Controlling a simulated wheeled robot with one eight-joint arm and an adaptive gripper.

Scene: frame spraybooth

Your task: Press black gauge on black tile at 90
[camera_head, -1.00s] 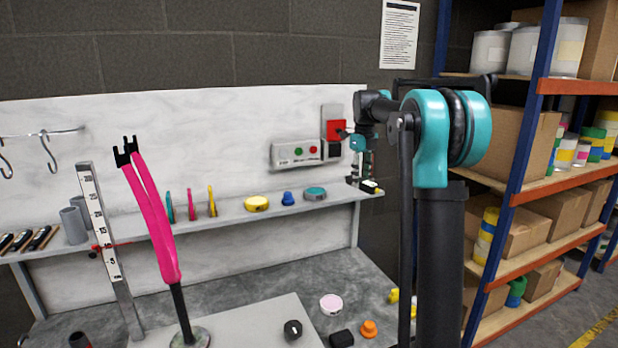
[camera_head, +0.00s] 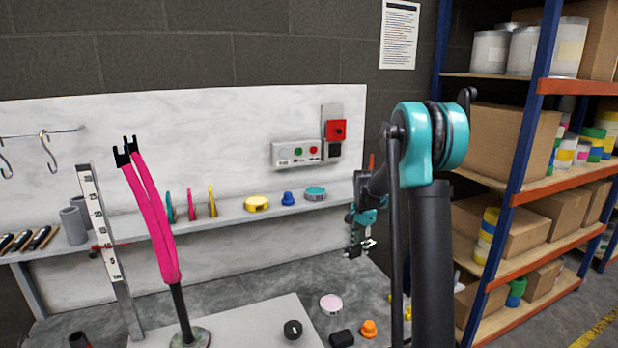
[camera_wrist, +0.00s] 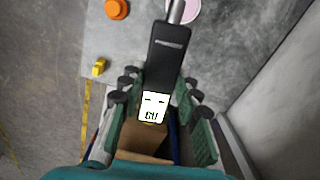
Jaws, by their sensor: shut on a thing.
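My gripper (camera_head: 360,247) hangs over the right part of the bench, in front of and below the shelf's right end. It is shut on the black gauge, which shows best in the wrist view (camera_wrist: 167,60) between the green fingers. The gauge has a white display with dark digits I cannot read surely, and a silver tip pointing away from my palm. On the bench below lie a black block (camera_head: 342,338) and a round black piece (camera_head: 293,329); I cannot tell whether either is the black tile. The gauge touches nothing else that I can see.
A pink disc (camera_head: 330,303) and an orange piece (camera_head: 368,328) lie on the bench below. A pink forked stand (camera_head: 160,225) and upright ruler (camera_head: 100,225) stand left. The shelf (camera_head: 230,221) holds several coloured pieces. A rack (camera_head: 520,150) stands right.

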